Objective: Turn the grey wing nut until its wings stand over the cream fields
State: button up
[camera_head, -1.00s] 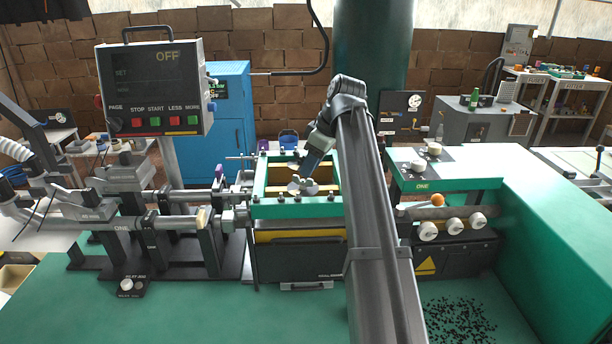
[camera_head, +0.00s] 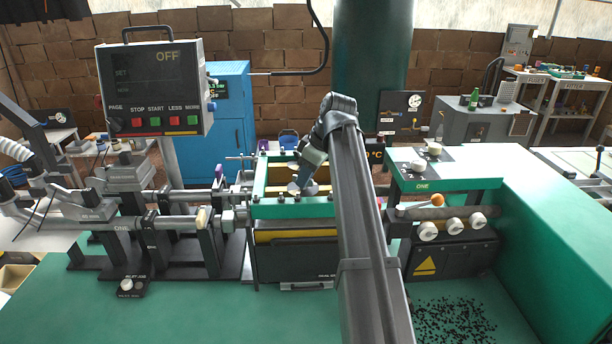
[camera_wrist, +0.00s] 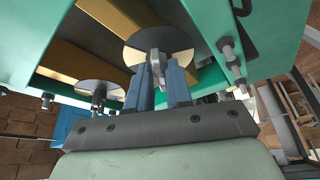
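The grey wing nut (camera_wrist: 156,66) stands in the middle of a round disc (camera_wrist: 150,34) with dark and cream fields. In the wrist view its wings look nearly edge-on, running up and down the picture, with cream patches showing to left and right. My gripper (camera_wrist: 160,72) has its two blue fingers on either side of the nut. Little or no gap shows, and I cannot tell whether both fingers press on it. In the head view my gripper (camera_head: 303,182) reaches down into the green frame (camera_head: 290,211), and the nut is hard to make out.
A second disc with a fastener (camera_wrist: 98,92) lies left of the nut in the wrist view. Green frame walls with bolts (camera_wrist: 228,52) stand close on the right. A control panel (camera_head: 155,88) reading OFF stands left, and a green-topped counter (camera_head: 560,220) lies right.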

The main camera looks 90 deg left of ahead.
grip_shut()
jog(key=shift+m, duration=0.3)
jog(key=m, duration=0.1)
jog(key=m+y, duration=0.1)
jog(key=m+t, duration=0.1)
jog(key=m, duration=0.1)
jog(key=shift+s+d, duration=0.2)
jog(key=shift+d, duration=0.05)
jog(key=m+t, duration=0.1)
jog(key=m, duration=0.2)
jog(key=m+t+y, duration=0.1)
jog(key=m, duration=0.1)
jog(key=shift+s+m+y, duration=0.15)
jog(key=shift+m+y, duration=0.15)
jog(key=shift+m, duration=0.1)
jog(key=m, duration=0.1)
jog(key=m+t, duration=0.1)
jog(key=m, duration=0.1)
jog(key=m+t, duration=0.1)
jog(key=m, duration=0.1)
jog(key=shift+s, duration=0.25)
jog(key=m+t, duration=0.1)
jog(key=m, duration=0.2)
jog(key=m+h, duration=0.1)
jog(key=m, duration=0.1)
jog(key=shift+s+a+m+t, duration=0.1)
jog(key=shift+a+m+t, duration=0.05)
jog(key=shift+m+t, duration=0.25)
